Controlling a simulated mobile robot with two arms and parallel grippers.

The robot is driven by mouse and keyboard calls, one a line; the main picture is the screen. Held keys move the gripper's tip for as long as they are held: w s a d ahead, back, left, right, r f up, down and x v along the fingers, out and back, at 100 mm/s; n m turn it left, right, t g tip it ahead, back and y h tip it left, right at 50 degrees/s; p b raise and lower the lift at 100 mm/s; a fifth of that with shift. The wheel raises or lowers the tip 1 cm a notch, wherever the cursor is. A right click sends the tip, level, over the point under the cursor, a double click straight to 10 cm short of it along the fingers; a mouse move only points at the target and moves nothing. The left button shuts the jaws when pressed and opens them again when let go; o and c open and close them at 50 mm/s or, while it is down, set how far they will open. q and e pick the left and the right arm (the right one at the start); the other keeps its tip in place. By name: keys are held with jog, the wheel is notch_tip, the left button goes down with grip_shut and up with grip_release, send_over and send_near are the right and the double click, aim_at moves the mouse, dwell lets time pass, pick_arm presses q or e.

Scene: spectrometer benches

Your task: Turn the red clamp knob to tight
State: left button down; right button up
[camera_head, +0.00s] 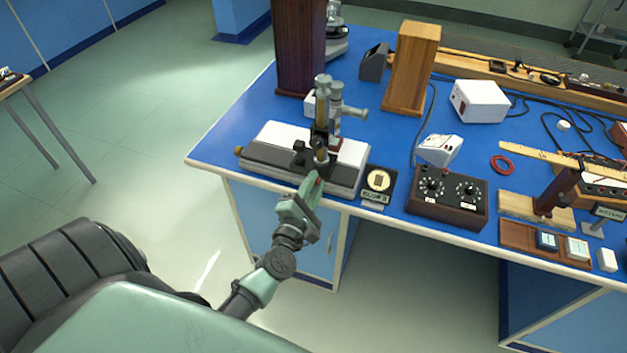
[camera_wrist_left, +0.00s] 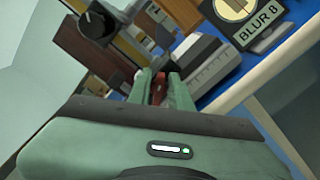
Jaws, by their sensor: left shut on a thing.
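The red clamp knob (camera_wrist_left: 158,86) shows between the green fingers of my left gripper (camera_wrist_left: 157,92) in the left wrist view. In the head view only a small red bit of the knob (camera_head: 319,181) shows at the gripper's tip. My left gripper (camera_head: 314,184) reaches in from the front edge of the bench and is shut on the knob, at the front of the brass and grey microscope stand (camera_head: 322,108). The fingers hide most of the knob, and no mark for tight or loose can be made out. My right gripper is not in view.
The stand's white and grey base (camera_head: 270,137) sits at the blue bench's (camera_head: 225,128) front left corner. A round dial block (camera_head: 380,181) is close on its right, then a dark two-knob box (camera_head: 448,196). Bare bench lies left of the base.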

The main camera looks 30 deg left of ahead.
pick_arm(q)
jog(key=shift+d+f+m+p, duration=0.15)
jog(key=shift+m+p, duration=0.4)
jog(key=shift+m, duration=1.1)
jog(key=shift+a+f+m+p, duration=0.15)
jog(key=shift+m+p, duration=0.4)
jog(key=shift+m, duration=1.1)
jog(key=shift+d, duration=0.1)
jog(key=c, duration=1.3)
grip_release()
jog(key=b+v, duration=0.1)
jog(key=v, duration=0.6)
jog(key=shift+s+d, duration=0.1)
jog(key=shift+s, duration=0.3)
jog(key=shift+f, duration=0.15)
